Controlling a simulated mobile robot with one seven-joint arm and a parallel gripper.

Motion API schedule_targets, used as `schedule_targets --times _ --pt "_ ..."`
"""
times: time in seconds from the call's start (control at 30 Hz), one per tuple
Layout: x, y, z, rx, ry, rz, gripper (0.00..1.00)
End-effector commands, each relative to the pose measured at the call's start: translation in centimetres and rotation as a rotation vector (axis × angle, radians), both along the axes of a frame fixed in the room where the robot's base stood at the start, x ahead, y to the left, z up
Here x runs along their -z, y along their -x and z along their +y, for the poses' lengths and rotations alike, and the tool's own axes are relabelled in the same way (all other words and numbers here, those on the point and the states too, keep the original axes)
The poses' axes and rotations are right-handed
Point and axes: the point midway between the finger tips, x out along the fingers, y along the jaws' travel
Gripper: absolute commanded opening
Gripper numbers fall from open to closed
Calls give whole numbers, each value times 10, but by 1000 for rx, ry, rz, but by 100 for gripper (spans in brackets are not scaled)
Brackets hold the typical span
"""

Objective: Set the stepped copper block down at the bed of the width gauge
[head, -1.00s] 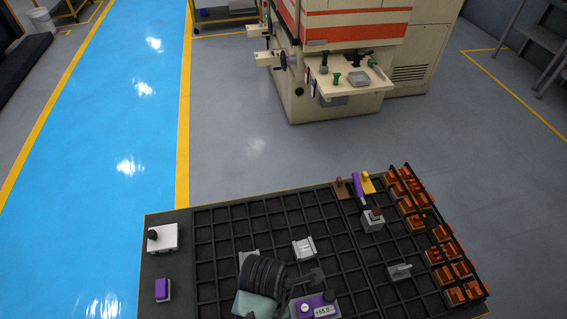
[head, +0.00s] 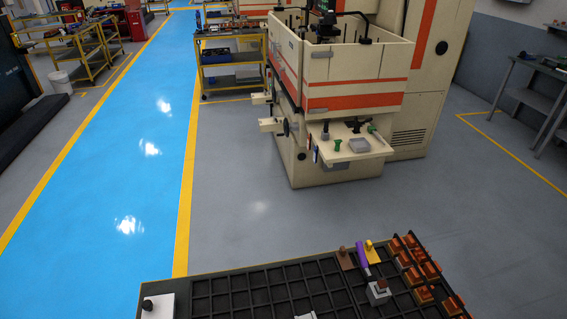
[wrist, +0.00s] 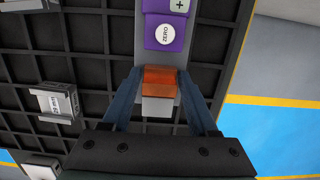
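In the wrist view, the stepped copper block (wrist: 160,78) is between the two fingers of my gripper (wrist: 160,75), which is shut on it. The block is orange-brown with a step across it. The width gauge (wrist: 166,36) lies just beyond it, with a purple housing and a white ZERO button. A grey metal piece (wrist: 157,106) shows on the near side of the block. I cannot tell whether the block touches the gauge's bed.
A labelled grey block (wrist: 58,103) sits on the black grid to the left. In the head view, a rack of copper pieces (head: 427,269) stands at the table's right, beside a grey block with a brown top (head: 378,291). A large cream machine (head: 340,95) stands behind.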

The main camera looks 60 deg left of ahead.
Motion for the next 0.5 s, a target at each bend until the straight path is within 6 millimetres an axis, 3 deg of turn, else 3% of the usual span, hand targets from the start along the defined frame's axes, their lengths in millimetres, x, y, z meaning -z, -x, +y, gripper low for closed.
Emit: schedule_targets --times 0.1,0.5 --pt "0 0 0 0 0 0 79" --pt "-9 0 1 0 -1 -2 79"
